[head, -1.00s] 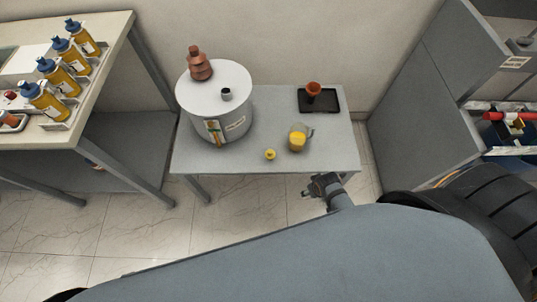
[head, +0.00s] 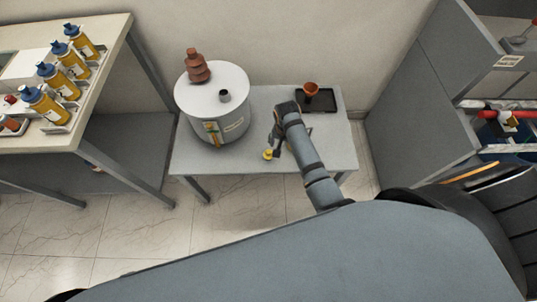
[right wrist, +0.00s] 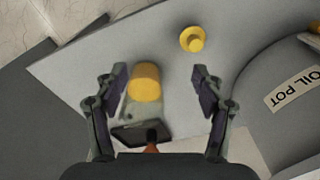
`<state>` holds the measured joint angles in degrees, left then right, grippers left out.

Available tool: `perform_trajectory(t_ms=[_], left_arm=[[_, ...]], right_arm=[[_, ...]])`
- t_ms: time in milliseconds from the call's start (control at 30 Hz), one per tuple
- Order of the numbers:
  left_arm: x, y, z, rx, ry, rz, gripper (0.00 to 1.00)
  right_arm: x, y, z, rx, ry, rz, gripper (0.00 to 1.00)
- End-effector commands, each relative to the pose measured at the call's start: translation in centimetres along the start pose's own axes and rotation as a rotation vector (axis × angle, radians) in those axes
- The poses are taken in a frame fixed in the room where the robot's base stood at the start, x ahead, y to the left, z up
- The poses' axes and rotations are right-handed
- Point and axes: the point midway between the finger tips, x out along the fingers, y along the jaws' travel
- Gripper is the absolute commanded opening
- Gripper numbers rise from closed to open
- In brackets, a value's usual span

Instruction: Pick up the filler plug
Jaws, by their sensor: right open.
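The filler plug, a small yellow knobbed cap (head: 268,154), stands on the grey table near its front edge. It also shows in the right wrist view (right wrist: 193,39), near the top, beyond the fingertips. My right gripper (head: 277,142) is over the table, close to the plug in the head view. In the right wrist view its two fingers (right wrist: 158,84) are spread apart with nothing held. The plug is ahead of the right-hand finger, not between the fingers. My left gripper is not in view.
A jug of yellow liquid (right wrist: 145,83) stands near the plug, mostly hidden by my right arm in the head view. The oil pot (head: 222,125) stands left of the plug. A black tray (head: 325,100) with a brown funnel (head: 311,89) is at the back right.

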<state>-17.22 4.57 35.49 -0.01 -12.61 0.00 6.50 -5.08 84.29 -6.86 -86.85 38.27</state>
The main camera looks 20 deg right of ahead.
Motion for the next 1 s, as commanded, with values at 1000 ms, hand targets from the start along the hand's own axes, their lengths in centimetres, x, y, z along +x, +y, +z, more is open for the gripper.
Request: perform_trajectory(t_ms=[1000], left_arm=[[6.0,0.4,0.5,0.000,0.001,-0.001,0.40]], right_arm=[[6.3,-6.2,-0.1,0.171,-0.073,0.040,0.69]])
